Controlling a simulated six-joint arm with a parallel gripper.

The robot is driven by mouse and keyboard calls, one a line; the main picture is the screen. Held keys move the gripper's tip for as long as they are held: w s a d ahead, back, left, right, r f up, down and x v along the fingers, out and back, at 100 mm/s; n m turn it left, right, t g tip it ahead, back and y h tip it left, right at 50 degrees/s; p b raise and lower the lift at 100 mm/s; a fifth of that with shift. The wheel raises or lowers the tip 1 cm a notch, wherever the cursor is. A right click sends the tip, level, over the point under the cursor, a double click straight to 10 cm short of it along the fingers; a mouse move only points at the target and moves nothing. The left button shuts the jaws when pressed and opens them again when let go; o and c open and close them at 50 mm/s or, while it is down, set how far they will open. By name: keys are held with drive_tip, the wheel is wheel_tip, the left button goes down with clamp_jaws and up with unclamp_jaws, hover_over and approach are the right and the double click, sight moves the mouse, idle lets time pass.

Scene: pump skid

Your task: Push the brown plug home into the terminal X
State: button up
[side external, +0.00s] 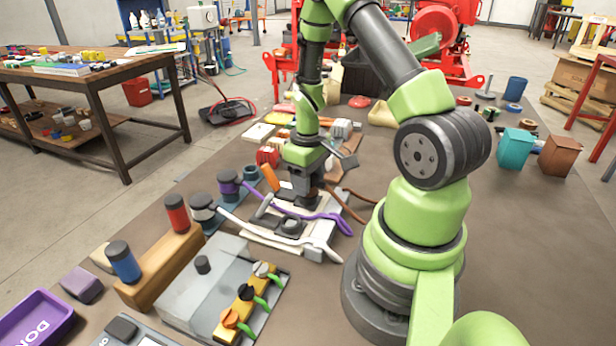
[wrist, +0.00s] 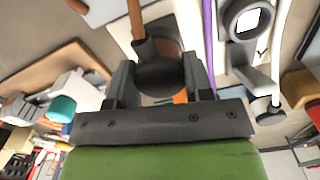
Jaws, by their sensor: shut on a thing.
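The brown plug shows in the wrist view as a dark rounded body (wrist: 160,76) with a brown cable (wrist: 136,18) running from it to the top edge. My gripper (wrist: 160,88) is shut on this plug, with one dark finger on either side. In the side external view my gripper (side external: 302,200) points down at the pale terminal board (side external: 322,252), and the brown cable (side external: 352,208) comes out to its right. A dark ring partly shows behind the plug. I cannot read an X or tell how deep the plug sits.
A grey ring terminal marked Y (wrist: 247,20) lies right of the gripper in the wrist view. A purple cable (side external: 290,210) and a white cable (side external: 250,228) cross the board close by. Capped bottles (side external: 176,213) and a grey valve box (side external: 205,285) stand nearer the camera.

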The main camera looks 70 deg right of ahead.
drive_tip(key=o, duration=1.1)
wheel_tip(320, 180, up, 10)
drive_tip(key=a+r+m+t, duration=0.1)
drive_tip(key=a+r+t, duration=0.3)
drive_tip(key=a+r, duration=0.65)
drive_tip(key=s+a+r+t, duration=0.1)
drive_tip(key=s+a+r, duration=0.1)
drive_tip(key=s+a+r+t+y, duration=0.1)
drive_tip(key=s+a+r, duration=0.1)
drive_tip(key=a, duration=0.1)
drive_tip(key=s+a+r+t+y, duration=0.1)
drive_tip(key=s+a+r, duration=0.1)
drive_tip(key=s+a, duration=0.1)
drive_tip(key=shift+s+a+m, duration=0.1)
drive_tip(key=shift+a+m, duration=0.05)
drive_tip(key=shift+m, duration=0.25)
